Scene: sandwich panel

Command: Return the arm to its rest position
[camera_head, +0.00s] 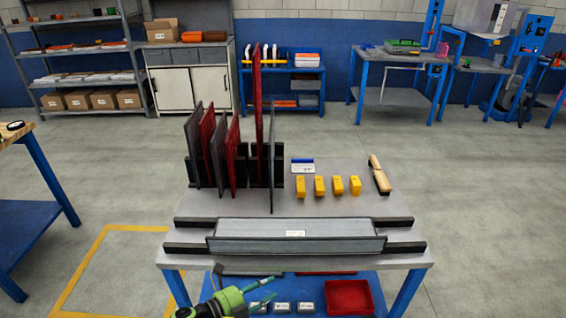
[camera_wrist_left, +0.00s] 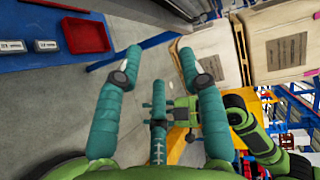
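My left gripper (camera_head: 270,289) shows at the bottom of the head view, in front of the table's near edge and low, by the blue lower shelf. In the left wrist view its teal fingers (camera_wrist_left: 158,57) are spread apart with nothing between them, over the grey floor. A smaller green and teal part of mine (camera_wrist_left: 183,110) shows beyond the fingers in the wrist view. The head view shows no right arm.
The table (camera_head: 400,205) holds a grey sandwich panel (camera_head: 295,228), upright red and grey panels (camera_head: 207,150), several yellow blocks (camera_head: 319,186) and a wooden-handled tool (camera_head: 379,174). A red tray (camera_head: 349,298) lies on the lower shelf. Floor (camera_head: 480,200) is clear to the right.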

